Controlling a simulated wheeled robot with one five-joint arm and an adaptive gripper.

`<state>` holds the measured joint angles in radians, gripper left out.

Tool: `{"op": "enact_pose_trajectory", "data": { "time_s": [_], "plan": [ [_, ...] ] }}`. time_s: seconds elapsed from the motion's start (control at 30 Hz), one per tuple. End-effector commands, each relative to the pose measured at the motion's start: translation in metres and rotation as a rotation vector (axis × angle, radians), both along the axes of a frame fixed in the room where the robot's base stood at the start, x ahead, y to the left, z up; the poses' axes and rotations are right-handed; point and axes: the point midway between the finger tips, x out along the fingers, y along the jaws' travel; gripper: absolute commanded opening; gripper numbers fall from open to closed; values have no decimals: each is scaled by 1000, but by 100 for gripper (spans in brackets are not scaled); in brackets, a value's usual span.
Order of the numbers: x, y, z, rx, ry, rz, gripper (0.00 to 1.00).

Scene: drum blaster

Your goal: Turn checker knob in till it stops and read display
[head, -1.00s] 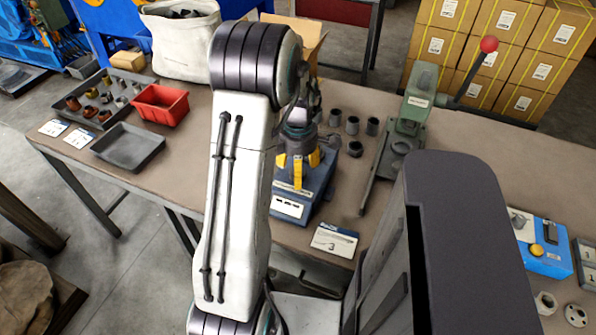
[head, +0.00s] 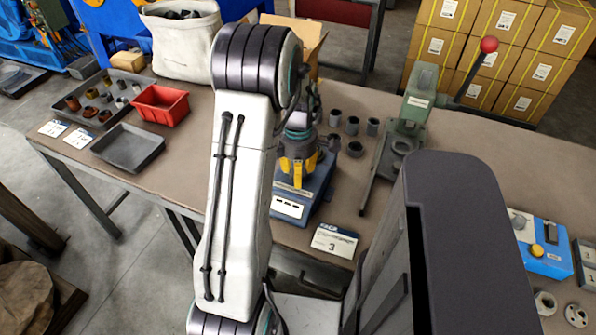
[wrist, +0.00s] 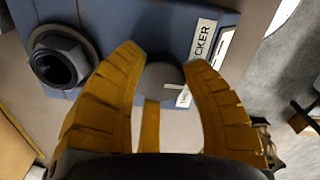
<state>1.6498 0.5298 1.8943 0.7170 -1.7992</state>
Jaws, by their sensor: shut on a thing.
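The blue checker (head: 316,190) stands on the bench in the middle of the head view, with a white panel (head: 289,207) on its front face. The wrist view shows its blue body close up (wrist: 120,22) with a label (wrist: 203,38) partly reading "CKER". A dark round knob (wrist: 164,77) with a light mark sits between the yellow fingers of my gripper (wrist: 163,82). The gripper is shut on the knob. In the head view my gripper (head: 298,168) is over the checker, partly hidden by my arm. No display reading can be made out.
A dark hexagonal collar (wrist: 60,60) is left of the knob. A green press (head: 412,115) with a red-ball lever stands to the right, near several grey sleeves (head: 352,125). A card marked 3 (head: 334,240) lies at the bench edge. A red bin (head: 160,106) is left.

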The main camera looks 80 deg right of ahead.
Motion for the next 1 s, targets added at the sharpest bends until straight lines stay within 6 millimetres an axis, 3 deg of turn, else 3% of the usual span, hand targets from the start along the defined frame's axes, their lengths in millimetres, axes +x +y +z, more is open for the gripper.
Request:
{"op": "enact_pose_trajectory", "data": {
  "time_s": [0.2,0.53,1.0],
  "plan": [
    [0,0,0,1,0,0,9],
    [0,0,-2,2,0,-69,9],
    [0,1,-3,3,0,-467,9]
  ]
}}
